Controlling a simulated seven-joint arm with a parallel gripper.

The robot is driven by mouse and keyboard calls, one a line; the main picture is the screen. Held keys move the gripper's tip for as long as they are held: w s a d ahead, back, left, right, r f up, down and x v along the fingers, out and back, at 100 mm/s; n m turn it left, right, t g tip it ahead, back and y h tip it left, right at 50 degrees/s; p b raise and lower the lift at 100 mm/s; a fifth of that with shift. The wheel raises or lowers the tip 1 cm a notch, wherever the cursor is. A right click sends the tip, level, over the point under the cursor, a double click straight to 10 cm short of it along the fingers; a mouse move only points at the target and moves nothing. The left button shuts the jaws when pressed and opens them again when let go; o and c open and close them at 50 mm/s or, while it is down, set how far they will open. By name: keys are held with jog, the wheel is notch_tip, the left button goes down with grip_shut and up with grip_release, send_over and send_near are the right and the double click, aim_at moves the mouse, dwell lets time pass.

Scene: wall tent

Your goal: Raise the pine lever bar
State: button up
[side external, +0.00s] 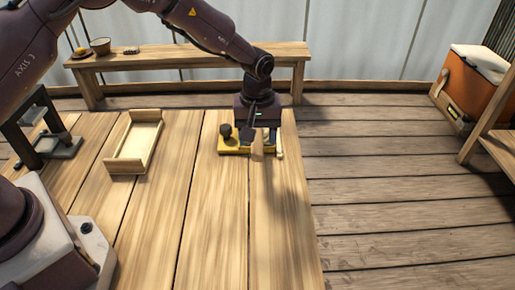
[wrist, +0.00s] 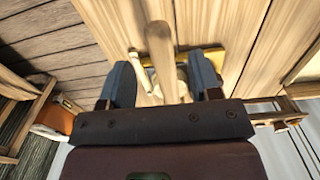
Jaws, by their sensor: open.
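A yellow base (side external: 234,149) lies on the plank table, with a dark round knob (side external: 226,131) at its left. My gripper (side external: 259,143) is low over the right part of this base and hides much of it. In the wrist view my gripper (wrist: 164,80) is open, its two blue-grey fingers apart. A brown wooden bar, which looks like the pine lever bar (wrist: 160,45), shows between the fingers, with a gap on each side. Its lower end is hard to make out. The yellow base (wrist: 208,58) shows behind it. A short pale rod (side external: 280,144) stands at the base's right end.
A shallow wooden tray (side external: 113,165) lies on the table to the left. A dark stand (side external: 62,145) is farther left. A bench (side external: 190,60) with small dishes runs along the back. An orange cooler (side external: 470,85) is at the far right. The table's front middle is clear.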

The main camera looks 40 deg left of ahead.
aim_at(258, 149)
jog(key=shift+f, duration=2.3)
jog(key=shift+c, duration=0.2)
grip_shut()
jog(key=r+g+h, duration=0.1)
jog(key=r, duration=0.1)
jog(key=w+a+r+g+h, duration=0.1)
jog(key=r, duration=0.2)
jog(key=r+g+h, duration=0.1)
jog(key=r, duration=0.1)
jog(key=shift+w+a+r, duration=0.3)
jog(key=shift+w+r, duration=0.05)
jog(key=shift+r, duration=0.05)
jog(key=shift+o, duration=0.2)
grip_release()
